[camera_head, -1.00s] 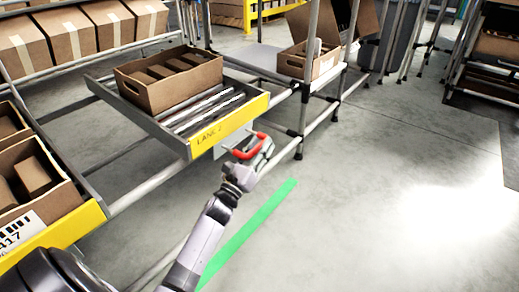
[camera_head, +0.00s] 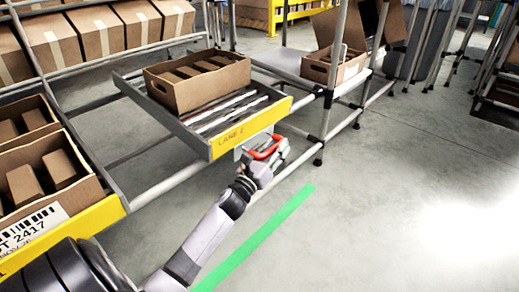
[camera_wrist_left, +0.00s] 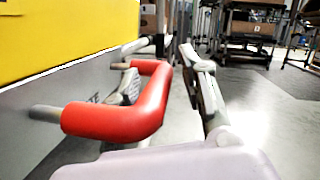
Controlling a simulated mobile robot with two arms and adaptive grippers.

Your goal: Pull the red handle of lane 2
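The red handle (camera_head: 266,149) sits on the front of the lane 2 tray, below its yellow label (camera_head: 250,128). The tray holds an open brown carton (camera_head: 185,92) over bare rollers. My left gripper (camera_head: 272,153) is at the handle and partly covers it. In the left wrist view the red handle (camera_wrist_left: 130,112) lies between the fingers of my left gripper (camera_wrist_left: 165,92). One finger is behind the handle, toward the tray. The other is on the right with a visible gap to the red bar. My right gripper is not in view.
A carton with a barcode label (camera_head: 35,227) stands in the lane at the left. Closed cartons (camera_head: 100,35) line the shelf behind. A rack post (camera_head: 331,85) rises right of the tray. Open floor with a green stripe (camera_head: 255,240) lies in front.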

